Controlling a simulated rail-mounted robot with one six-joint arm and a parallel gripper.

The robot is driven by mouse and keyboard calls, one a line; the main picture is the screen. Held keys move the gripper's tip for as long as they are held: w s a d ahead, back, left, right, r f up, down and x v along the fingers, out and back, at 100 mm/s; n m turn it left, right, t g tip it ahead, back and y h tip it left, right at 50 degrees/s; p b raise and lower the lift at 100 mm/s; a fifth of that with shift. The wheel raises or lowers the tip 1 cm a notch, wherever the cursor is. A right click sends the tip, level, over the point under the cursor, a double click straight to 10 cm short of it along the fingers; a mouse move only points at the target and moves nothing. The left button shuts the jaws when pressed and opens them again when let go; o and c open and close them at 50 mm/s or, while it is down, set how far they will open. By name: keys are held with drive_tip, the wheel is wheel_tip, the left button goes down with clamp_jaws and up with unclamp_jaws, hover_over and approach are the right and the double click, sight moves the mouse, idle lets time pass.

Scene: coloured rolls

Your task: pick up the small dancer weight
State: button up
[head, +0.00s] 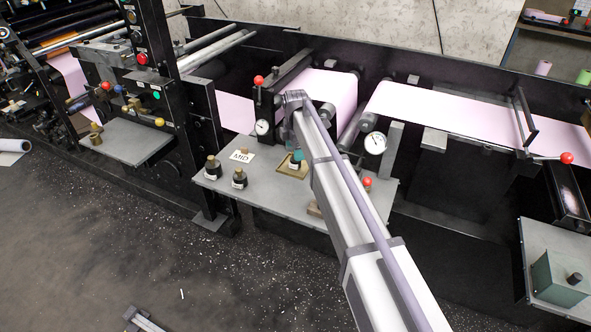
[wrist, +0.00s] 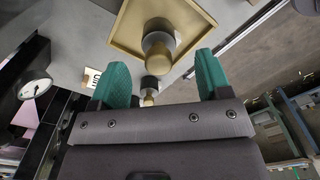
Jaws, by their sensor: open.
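My gripper (wrist: 162,62) is open, its two green fingers apart with nothing held. In the wrist view a dark weight with a brass knob (wrist: 158,42) stands in a tan tray (wrist: 122,38), ahead of and between the fingertips. A second, smaller-looking weight (wrist: 150,88) shows between the fingers, outside the tray. My arm partly hides the tray there. I cannot tell which weight is the small dancer weight.
A white MID card (head: 242,156) lies on the grey shelf (head: 265,196); it also shows in the wrist view (wrist: 92,77). A dial gauge (head: 262,127) and the press rollers with pink web (head: 325,90) stand behind. Open floor lies in front of the shelf.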

drive_tip(key=shift+f, duration=0.15)
wheel_tip(320, 180, down, 5)
drive_tip(key=b, duration=0.5)
drive_tip(key=shift+w+f, duration=0.1)
drive_tip(key=shift+f, duration=0.1)
drive_tip(key=shift+r, duration=0.2)
drive_tip(key=c, duration=1.2)
